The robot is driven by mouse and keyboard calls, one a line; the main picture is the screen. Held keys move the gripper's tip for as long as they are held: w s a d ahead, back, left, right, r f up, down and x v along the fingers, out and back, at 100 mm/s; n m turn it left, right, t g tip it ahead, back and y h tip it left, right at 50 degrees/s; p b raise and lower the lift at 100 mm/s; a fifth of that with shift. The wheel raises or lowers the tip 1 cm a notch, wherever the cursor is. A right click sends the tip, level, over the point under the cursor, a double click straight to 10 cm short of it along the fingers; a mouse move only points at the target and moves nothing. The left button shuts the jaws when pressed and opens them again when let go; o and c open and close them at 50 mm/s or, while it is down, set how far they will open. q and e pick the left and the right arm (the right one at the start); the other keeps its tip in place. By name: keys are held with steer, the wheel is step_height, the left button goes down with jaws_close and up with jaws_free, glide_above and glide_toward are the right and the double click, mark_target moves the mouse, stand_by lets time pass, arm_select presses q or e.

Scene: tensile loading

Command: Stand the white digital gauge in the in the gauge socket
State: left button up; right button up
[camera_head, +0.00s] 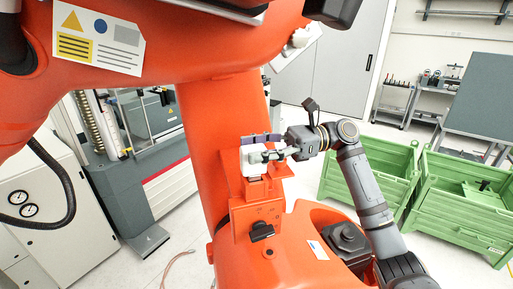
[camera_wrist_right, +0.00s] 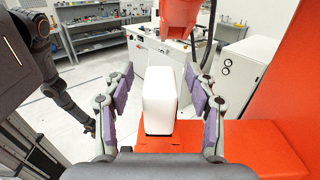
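The white gauge (camera_head: 250,163) stands upright at the top of an orange block (camera_head: 257,209) on the orange machine in the head view. In the right wrist view the white gauge (camera_wrist_right: 160,101) shows its plain white back between my fingers. My right gripper (camera_head: 262,152) is around it; its purple-padded fingers (camera_wrist_right: 162,105) are spread, with a visible gap on each side of the gauge. The gauge's base is partly hidden, so I cannot tell how deep it sits in the socket. A dark arm, seemingly my left, hangs at the left of the wrist view, its end unclear.
The large orange machine arm (camera_head: 190,60) fills the upper left and centre. Green crates (camera_head: 465,205) stand at the right. A grey testing machine (camera_head: 150,150) and a white cabinet (camera_head: 55,220) stand at the left. Floor is open between them.

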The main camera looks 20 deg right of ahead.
steer(key=shift+d, duration=0.1)
steer(key=shift+d, duration=0.35)
steer(key=d, duration=1.1)
steer(key=shift+s, duration=0.15)
steer(key=shift+d, duration=0.1)
